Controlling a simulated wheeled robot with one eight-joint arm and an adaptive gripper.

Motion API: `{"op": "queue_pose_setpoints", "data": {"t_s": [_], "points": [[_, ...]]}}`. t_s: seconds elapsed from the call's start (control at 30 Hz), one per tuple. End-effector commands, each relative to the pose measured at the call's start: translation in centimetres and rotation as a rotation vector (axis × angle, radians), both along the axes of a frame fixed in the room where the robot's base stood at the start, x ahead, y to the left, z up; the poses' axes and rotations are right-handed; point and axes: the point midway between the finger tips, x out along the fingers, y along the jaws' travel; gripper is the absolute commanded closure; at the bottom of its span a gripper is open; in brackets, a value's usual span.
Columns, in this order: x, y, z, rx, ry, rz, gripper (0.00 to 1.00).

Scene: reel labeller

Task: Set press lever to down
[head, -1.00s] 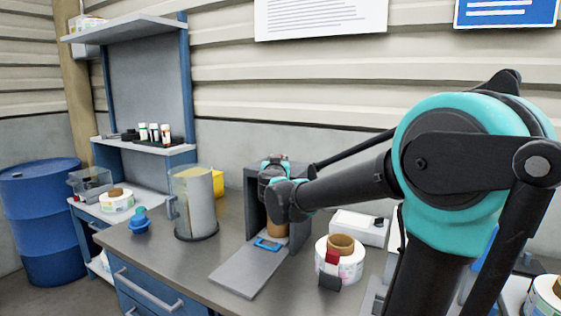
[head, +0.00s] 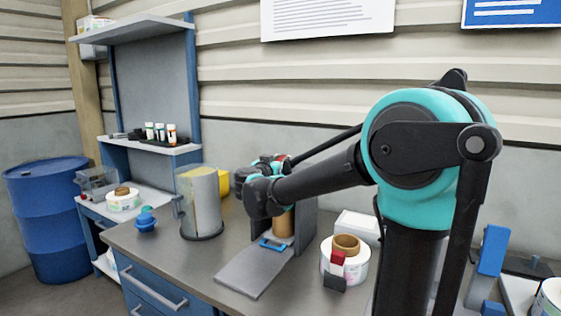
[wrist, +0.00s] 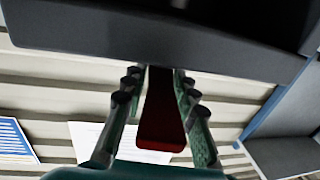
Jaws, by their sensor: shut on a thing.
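The press (head: 306,212) is a dark grey frame on the workbench, with a tan cylinder (head: 283,225) in its opening and a light grey plate (head: 252,272) in front. My gripper (wrist: 160,82) is shut on the dark red press lever (wrist: 161,120), which lies between its two fingers in the wrist view. The grey press body fills the top of that view. In the head view my gripper (head: 268,163) is at the top of the press, and a small bit of red lever (head: 287,158) shows beside it. My arm hides much of the press top and lever there.
A blue clip (head: 272,245) lies on the plate's back end. A label reel (head: 345,268) with a red and grey piece stands at the right. A grey cylindrical container (head: 200,205) and a blue knob-topped item (head: 146,220) stand at the left. A wall rises behind.

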Motion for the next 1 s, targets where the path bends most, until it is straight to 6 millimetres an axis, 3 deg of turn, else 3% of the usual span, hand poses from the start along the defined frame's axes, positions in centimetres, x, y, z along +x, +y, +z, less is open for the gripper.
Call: {"op": "queue_pose_setpoints", "data": {"t_s": [0.07,0.1,0.23,0.67,1.0], "points": [[0.2,0.0,0.2,-0.003,-0.002,0.001,1.0],[0.2,0.0,0.2,-0.003,-0.002,0.001,0.67],[0.1,0.0,0.1,-0.002,-0.001,0.001,0.51],[-0.8,0.4,0.1,-0.001,0.0,0.003,0.51],[-6.6,3.3,0.1,-0.001,0.0,0.006,0.51]]}}
